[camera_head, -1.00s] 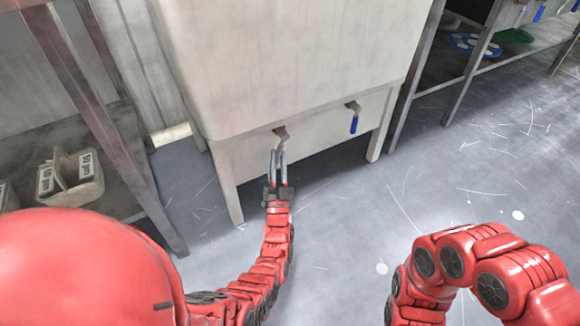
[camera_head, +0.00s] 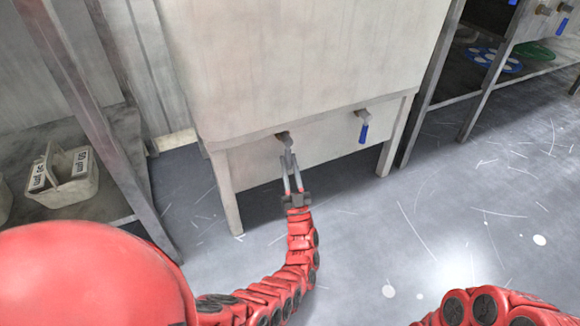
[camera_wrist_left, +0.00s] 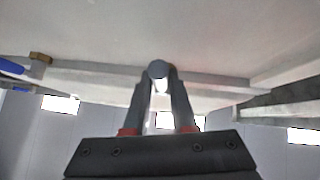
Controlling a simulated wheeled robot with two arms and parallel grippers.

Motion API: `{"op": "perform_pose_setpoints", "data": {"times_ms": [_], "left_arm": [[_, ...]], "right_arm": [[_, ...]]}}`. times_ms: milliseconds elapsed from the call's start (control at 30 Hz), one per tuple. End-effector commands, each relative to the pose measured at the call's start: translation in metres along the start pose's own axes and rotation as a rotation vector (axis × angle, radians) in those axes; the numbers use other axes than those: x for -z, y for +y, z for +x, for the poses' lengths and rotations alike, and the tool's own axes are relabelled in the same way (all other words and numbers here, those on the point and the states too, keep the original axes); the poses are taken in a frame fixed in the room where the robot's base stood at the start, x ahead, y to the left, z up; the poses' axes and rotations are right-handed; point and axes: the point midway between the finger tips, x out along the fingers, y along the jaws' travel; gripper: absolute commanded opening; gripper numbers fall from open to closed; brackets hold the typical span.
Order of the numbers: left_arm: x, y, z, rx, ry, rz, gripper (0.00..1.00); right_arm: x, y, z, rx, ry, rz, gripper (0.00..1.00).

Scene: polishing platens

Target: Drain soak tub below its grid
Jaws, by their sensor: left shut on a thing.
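The pale soak tub (camera_head: 310,70) stands on legs and fills the upper middle of the head view. Two taps stick out low on its front. The left tap (camera_head: 283,137) is at my left gripper (camera_head: 289,160), whose fingers are shut on its handle. The fingers hide most of that handle. In the left wrist view a rounded grey end, the tap handle (camera_wrist_left: 158,70), sits between the fingertips of my left gripper (camera_wrist_left: 160,78). The right tap (camera_head: 362,125) has a blue handle hanging down and is untouched. My right gripper is out of view.
A shelf on the left holds a pale caddy (camera_head: 64,176) with labels. A rack on the right holds blue-and-white discs (camera_head: 492,60) and a green dish (camera_head: 535,50). Another blue tap handle (camera_head: 563,22) shows at upper right. The grey floor in front is clear.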

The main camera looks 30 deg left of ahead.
Motion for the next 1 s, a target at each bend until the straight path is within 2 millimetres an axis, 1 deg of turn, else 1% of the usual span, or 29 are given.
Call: {"op": "perform_pose_setpoints", "data": {"times_ms": [300, 333, 367, 400, 767, 1000], "left_arm": [[0.0, 0.0, 0.001, 0.0, -0.002, -0.003, 0.0], [0.0, 0.001, 0.001, 0.0, -0.002, -0.003, 0.3], [0.0, 0.001, 0.001, 0.0, -0.002, -0.003, 0.35], [0.0, 0.001, 0.001, -0.001, -0.002, -0.002, 0.37], [-0.001, 0.001, -0.002, -0.002, -0.004, -0.003, 0.37], [-0.001, 0.002, -0.02, -0.004, -0.006, -0.001, 0.37]], "right_arm": [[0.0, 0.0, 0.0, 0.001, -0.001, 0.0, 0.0], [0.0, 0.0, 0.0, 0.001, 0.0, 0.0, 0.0], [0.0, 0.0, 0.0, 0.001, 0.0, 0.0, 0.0], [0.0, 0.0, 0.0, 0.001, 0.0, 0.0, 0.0], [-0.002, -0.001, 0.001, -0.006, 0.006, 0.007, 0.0], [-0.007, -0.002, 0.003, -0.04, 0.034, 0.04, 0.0]]}}
